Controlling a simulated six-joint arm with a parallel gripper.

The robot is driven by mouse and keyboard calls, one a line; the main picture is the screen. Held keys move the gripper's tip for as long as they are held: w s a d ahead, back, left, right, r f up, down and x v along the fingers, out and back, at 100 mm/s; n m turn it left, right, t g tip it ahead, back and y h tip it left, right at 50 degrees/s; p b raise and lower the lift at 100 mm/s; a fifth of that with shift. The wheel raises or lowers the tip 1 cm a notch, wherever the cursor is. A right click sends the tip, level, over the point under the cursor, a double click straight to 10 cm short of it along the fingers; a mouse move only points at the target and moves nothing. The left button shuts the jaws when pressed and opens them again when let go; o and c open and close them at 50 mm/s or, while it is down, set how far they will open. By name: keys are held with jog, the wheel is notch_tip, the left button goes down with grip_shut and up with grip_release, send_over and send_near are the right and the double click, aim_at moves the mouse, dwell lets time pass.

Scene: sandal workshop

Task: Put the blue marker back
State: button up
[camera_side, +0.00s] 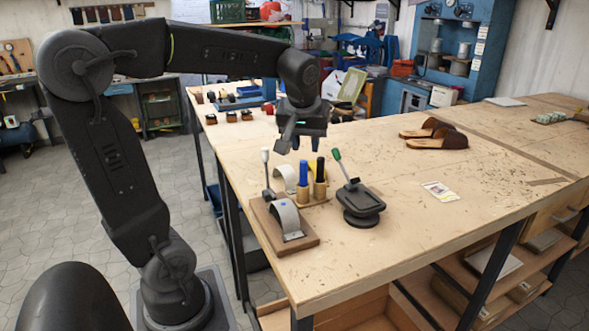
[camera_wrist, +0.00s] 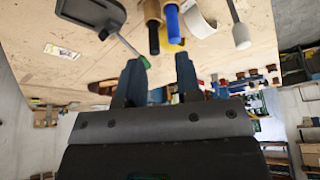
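The blue marker (camera_side: 303,173) stands upright in a wooden holder (camera_side: 313,196) on the workbench. A black marker (camera_side: 320,169) stands in the same holder, to its right. In the wrist view the blue marker (camera_wrist: 173,26) and black marker (camera_wrist: 153,37) show side by side, sticking out of the holder's round wooden cups (camera_wrist: 152,10). My gripper (camera_side: 300,148) is above the markers in the side view, apart from them. Its two dark fingers (camera_wrist: 160,75) are spread with nothing between them. The lower parts of the markers are hidden inside the cups.
A wooden-based tool with curved grey parts (camera_side: 287,217) and a white-knobbed lever (camera_side: 265,165) stands left of the holder. A black device with a green handle (camera_side: 361,203) stands right. A card (camera_side: 438,191) and brown sandals (camera_side: 436,135) lie farther right, with clear bench between.

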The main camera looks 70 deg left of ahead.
jog(key=s+d+f+m+t+h, duration=0.3)
jog(key=s+d+m, duration=0.7)
jog(key=d, duration=0.5)
jog(key=shift+s+d+f+m+h, duration=0.3)
jog(key=shift+s+f+m, duration=0.1)
jog(key=shift+s+f, duration=0.15)
